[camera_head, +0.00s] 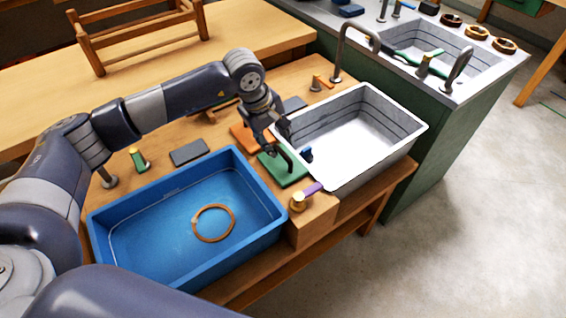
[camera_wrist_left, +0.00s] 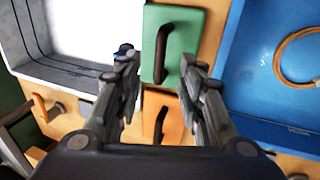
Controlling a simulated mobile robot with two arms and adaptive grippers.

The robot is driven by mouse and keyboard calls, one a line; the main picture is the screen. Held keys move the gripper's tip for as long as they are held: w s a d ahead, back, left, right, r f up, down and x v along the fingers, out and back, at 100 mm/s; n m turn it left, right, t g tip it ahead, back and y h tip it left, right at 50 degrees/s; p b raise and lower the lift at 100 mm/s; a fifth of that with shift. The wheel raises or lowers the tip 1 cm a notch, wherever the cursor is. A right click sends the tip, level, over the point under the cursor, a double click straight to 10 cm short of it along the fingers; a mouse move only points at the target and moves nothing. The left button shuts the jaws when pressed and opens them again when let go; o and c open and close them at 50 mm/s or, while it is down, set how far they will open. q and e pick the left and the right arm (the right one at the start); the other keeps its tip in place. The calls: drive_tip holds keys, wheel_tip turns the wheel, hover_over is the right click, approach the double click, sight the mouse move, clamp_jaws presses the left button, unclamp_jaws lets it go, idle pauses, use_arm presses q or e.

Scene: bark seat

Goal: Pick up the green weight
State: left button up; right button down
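The green weight (camera_head: 292,178) is a flat green slab with a dark bar handle. It lies on the wooden bench between the blue tub and the white basin. My left gripper (camera_head: 287,148) is over it, pointing down. In the left wrist view the green weight (camera_wrist_left: 186,38) lies beyond the fingertips, with its handle between the two lines of the fingers. My left gripper (camera_wrist_left: 160,62) is open there, with nothing between its fingers. I cannot tell whether the fingers touch the slab. The gripper hides part of the weight in the head view. My right gripper is not in view.
An orange weight (camera_head: 242,136) lies just behind the green one. The blue tub (camera_head: 130,206) holds a tan ring (camera_head: 214,238). The white basin (camera_head: 350,130) stands close on the right. A grey slab (camera_head: 189,152) lies behind the tub.

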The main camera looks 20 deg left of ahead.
sight(282, 152)
use_arm(q)
drive_tip(key=shift+x, duration=1)
drive_tip(key=shift+p+x, duration=0.8)
drive_tip(key=shift+x, duration=1.9)
clamp_jaws()
drive_tip(key=shift+r, duration=0.1)
